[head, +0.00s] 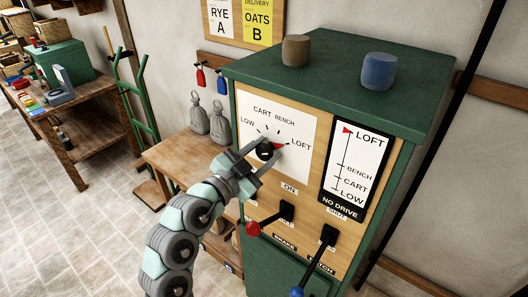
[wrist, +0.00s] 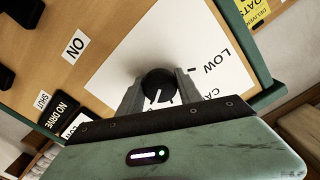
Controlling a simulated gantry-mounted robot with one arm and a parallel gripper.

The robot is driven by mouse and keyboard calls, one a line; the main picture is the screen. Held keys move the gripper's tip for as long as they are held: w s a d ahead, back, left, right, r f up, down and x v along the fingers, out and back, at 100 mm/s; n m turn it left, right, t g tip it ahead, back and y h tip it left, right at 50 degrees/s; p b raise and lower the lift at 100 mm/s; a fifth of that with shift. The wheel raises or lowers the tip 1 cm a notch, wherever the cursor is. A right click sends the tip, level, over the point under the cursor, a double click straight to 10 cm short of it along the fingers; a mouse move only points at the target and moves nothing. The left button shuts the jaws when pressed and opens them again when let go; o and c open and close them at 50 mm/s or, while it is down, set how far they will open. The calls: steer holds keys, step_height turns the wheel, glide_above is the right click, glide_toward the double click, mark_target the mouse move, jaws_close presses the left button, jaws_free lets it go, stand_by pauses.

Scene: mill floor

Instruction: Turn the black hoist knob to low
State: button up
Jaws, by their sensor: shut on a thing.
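The black hoist knob (head: 264,150) sits on a white dial plate (head: 292,122) on the front of the green-topped cabinet. The dial reads LOW, CART, BENCH and LOFT from left to right. A red mark beside the knob faces LOFT. My gripper (head: 261,157) reaches the knob from the front left and is shut on it. In the wrist view the round knob (wrist: 158,80) stands between the two fingers (wrist: 158,91), with a white line on its face. The gauge (head: 355,165) on the right has its red pointer at LOFT.
Below the dial are a red-knobbed lever (head: 253,229) and a blue-knobbed lever (head: 296,292). A brown cylinder (head: 296,50) and a blue cylinder (head: 379,71) stand on the cabinet top. Grey weights (head: 199,117) stand on the wooden bench at left.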

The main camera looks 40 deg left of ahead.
steer(key=c, duration=0.4)
steer(key=shift+c, duration=0.2)
steer(key=shift+n, duration=0.3)
steer(key=n+b, duration=0.1)
steer(key=n, duration=0.3)
steer(key=shift+n, duration=0.3)
steer(key=n, duration=0.2)
steer(key=shift+n, duration=0.3)
steer(key=n, duration=0.3)
steer(key=shift+n, duration=0.3)
steer(key=n+p, duration=0.2)
steer(key=n, duration=0.4)
steer(key=shift+r+p, duration=0.1)
steer(key=shift+p, duration=0.3)
steer(key=n+p, duration=0.2)
steer(key=n, duration=0.4)
steer(key=shift+n+p, duration=0.3)
steer(key=shift+n, duration=0.1)
